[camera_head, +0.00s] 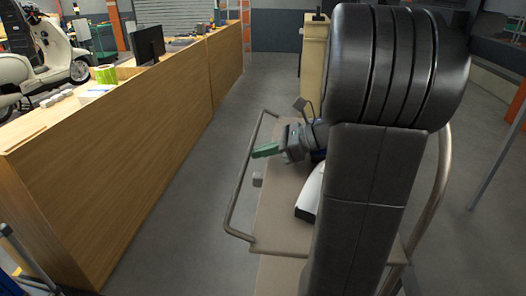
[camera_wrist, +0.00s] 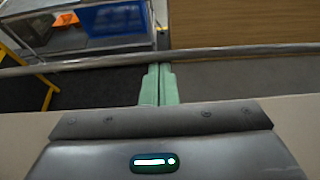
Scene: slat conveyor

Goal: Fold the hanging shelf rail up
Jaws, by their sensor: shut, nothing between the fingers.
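The shelf rail (camera_head: 243,170) is a bent grey metal tube forming an open loop on the left side of a brown shelf board (camera_head: 272,218). In the wrist view the rail (camera_wrist: 235,53) runs straight across the picture, just beyond my fingertips. My gripper (camera_head: 264,150) has green fingers pointing left, over the inside of the loop in the head view. In the wrist view my gripper (camera_wrist: 160,72) has its fingers pressed together, with nothing between them. I cannot tell whether the tips touch the rail. My arm hides much of the board.
A long wooden counter (camera_head: 130,165) stands left of the rail, with a monitor (camera_head: 148,44) on it and grey floor (camera_head: 215,190) between. A blue bin (camera_wrist: 113,20) and a yellow frame (camera_wrist: 45,92) show in the wrist view. Another curved tube (camera_head: 438,190) rises right of my arm.

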